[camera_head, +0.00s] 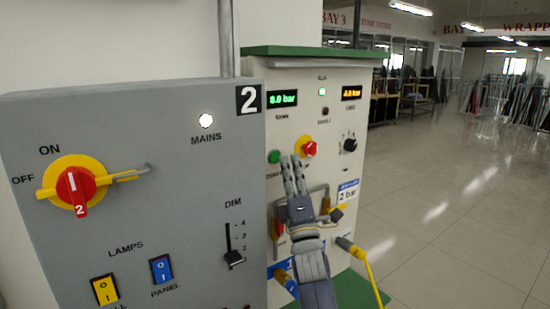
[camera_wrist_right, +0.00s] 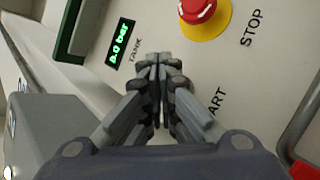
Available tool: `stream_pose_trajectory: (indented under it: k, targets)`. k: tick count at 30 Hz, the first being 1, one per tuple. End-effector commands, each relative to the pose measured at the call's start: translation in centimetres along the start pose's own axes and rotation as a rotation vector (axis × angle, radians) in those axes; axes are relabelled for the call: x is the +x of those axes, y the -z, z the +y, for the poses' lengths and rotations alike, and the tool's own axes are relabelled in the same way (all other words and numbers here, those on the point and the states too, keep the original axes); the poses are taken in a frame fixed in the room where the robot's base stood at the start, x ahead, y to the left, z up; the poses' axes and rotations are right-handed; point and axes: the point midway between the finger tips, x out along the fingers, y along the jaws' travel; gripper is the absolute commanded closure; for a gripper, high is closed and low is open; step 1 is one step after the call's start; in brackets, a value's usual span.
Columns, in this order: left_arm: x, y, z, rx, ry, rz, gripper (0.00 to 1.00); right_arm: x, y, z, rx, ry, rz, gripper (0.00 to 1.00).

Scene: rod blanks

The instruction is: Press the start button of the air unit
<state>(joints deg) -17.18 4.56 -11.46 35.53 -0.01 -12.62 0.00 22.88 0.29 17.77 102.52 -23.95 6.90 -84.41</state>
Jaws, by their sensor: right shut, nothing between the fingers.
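The air unit (camera_head: 335,125) is a cream panel with a green top, right of a grey cabinet. Its green button (camera_head: 274,157) sits at the left, beside a red mushroom button on a yellow ring (camera_head: 309,148). My right gripper (camera_head: 290,158) is shut and empty, its tips in front of the panel between these two buttons. In the wrist view the right gripper (camera_wrist_right: 160,60) points at the panel below the red STOP button (camera_wrist_right: 200,10). The START label is partly covered there, and the green button is hidden. I cannot tell whether the tips touch the panel. My left gripper is out of view.
The grey cabinet (camera_head: 130,190) with a red and yellow rotary switch (camera_head: 76,188) stands close on the left. The unit also carries a black knob (camera_head: 350,145), a green lit lamp (camera_head: 322,91) and a yellow hose (camera_head: 371,275). Open floor (camera_head: 450,215) lies to the right.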

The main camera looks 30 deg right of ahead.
Motion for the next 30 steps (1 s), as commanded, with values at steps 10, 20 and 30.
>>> stream_pose_trajectory:
  k: [10, 20, 30]
  targets:
    - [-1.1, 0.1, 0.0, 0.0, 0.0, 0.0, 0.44, -2.4, -1.8, 1.8, -0.002, 0.001, 0.001, 1.0]
    - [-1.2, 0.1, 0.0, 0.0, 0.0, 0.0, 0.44, -2.9, -2.1, 2.1, -0.001, 0.0, 0.001, 1.0]
    - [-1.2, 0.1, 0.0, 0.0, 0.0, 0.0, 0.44, -2.8, -2.1, 2.1, -0.001, 0.0, 0.001, 1.0]
